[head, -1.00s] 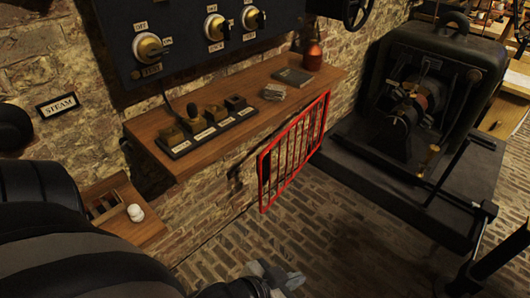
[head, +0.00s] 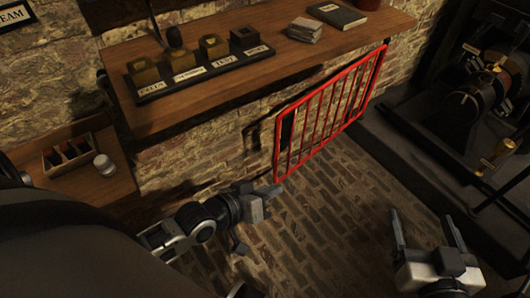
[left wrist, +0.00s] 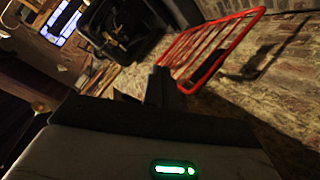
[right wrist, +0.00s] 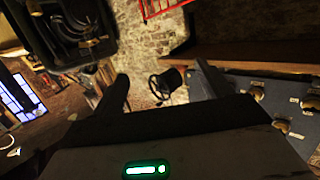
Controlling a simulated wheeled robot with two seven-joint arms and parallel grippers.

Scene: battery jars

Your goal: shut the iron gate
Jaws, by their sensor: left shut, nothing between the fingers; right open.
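The iron gate (head: 333,115) is a red barred frame under the front edge of the wooden shelf. A dark plate sits at its left end, which appears to stand out from the brick wall. My left gripper (head: 275,189) is shut and empty, just below the gate's lower left corner; I cannot tell whether it touches. The gate also shows in the left wrist view (left wrist: 213,45), beyond the dark fingers (left wrist: 160,85). My right gripper (head: 424,215) is open and empty over the brick floor, right of the gate. In the right wrist view a bit of the gate (right wrist: 163,8) shows at the top.
The shelf (head: 180,108) above holds a row of labelled blocks (head: 197,70) and a book (head: 336,14). A small wooden box (head: 70,152) and white jar (head: 104,166) stand at left. Dark machinery (head: 475,95) stands at right. The floor (head: 330,220) between my grippers is clear.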

